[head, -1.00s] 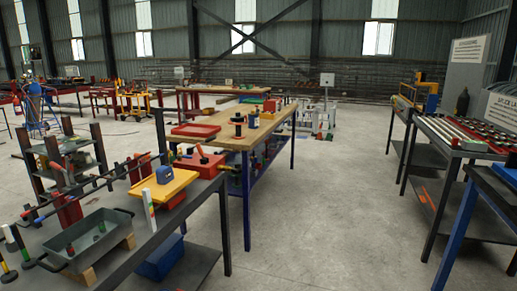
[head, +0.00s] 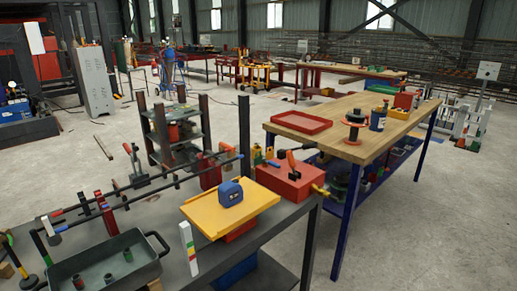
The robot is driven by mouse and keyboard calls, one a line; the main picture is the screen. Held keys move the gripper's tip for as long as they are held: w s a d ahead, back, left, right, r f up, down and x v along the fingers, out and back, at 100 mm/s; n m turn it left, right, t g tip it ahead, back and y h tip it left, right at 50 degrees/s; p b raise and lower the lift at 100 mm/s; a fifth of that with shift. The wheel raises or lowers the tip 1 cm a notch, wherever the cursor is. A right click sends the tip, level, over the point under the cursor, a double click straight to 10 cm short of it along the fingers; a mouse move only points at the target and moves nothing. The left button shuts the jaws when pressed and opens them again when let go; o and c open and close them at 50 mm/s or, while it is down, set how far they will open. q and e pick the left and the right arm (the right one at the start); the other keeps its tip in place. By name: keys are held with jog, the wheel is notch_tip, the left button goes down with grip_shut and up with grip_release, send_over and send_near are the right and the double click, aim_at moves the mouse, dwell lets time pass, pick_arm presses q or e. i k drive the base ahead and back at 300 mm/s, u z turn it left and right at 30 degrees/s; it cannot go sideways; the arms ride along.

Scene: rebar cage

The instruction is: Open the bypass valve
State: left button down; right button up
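No part is clearly marked as the bypass valve. A red box (head: 282,184) with an upright orange-red lever (head: 292,163) on top stands at the far right end of the dark workbench (head: 262,236). A yellow fitting (head: 320,190) sticks out at its right side. I cannot tell whether this box carries the valve, or whether the lever or fitting is at an open or shut setting. Neither of my grippers is in the head view.
A yellow board (head: 252,207) with a blue tape measure (head: 230,193) sits left of the red box. A grey tray (head: 105,262) is at the front left. A wooden-topped table (head: 345,151) stands behind. Open concrete floor (head: 420,235) lies to the right.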

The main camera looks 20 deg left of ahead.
aim_at(270, 163)
jog(key=u, duration=0.4)
jog(key=i, duration=0.7)
jog(key=z, duration=1.75)
jog(key=i, duration=1.5)
jog(key=u, duration=2.65)
